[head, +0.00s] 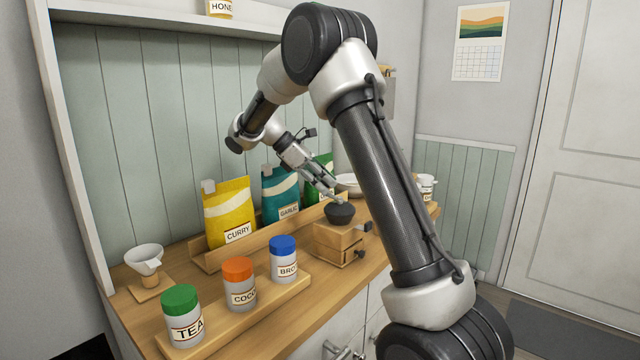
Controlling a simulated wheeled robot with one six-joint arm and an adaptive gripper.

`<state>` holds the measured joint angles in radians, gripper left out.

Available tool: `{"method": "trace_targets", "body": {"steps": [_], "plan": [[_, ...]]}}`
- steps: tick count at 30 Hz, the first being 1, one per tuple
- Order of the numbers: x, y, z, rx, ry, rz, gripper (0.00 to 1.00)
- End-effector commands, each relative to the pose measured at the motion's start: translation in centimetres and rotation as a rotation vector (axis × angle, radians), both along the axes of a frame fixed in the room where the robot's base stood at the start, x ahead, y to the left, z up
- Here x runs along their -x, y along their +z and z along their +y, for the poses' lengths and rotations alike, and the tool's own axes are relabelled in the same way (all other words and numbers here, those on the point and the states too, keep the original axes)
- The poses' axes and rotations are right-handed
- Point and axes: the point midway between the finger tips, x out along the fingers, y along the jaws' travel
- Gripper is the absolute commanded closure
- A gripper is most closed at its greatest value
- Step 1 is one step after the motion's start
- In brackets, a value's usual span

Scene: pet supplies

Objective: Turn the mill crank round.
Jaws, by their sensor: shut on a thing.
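The mill (338,238) is a small wooden box with a dark bowl (340,214) on top and a drawer with a dark knob (360,254) in its front. It stands on the wooden counter in the head view. My gripper (332,194) reaches down from the upper left, with its fingertips just above the bowl. It is shut on the mill crank, which is mostly hidden by the fingers at this size. A small dark piece (368,227) shows at the right of the mill; I cannot tell whether it belongs to the crank.
A yellow CURRY bag (230,214), a teal GARLIC bag (281,192) and a green bag (320,168) stand behind on a wooden rack. TEA (182,315), COCO (239,284) and BRO (284,260) jars stand in front on a wooden stand (255,311). A white funnel (145,257) is left.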

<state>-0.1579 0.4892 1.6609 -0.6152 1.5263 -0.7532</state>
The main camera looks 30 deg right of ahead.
Motion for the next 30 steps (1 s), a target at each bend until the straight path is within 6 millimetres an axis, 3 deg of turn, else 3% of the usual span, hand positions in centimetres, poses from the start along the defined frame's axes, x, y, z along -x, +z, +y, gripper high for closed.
{"method": "trace_targets", "body": {"steps": [12,30], "plan": [[-0.2,0.0,-1.7,0.000,-0.248,-0.002,1.00],[-0.2,0.1,-2.0,0.001,-0.306,-0.002,1.00]]}}
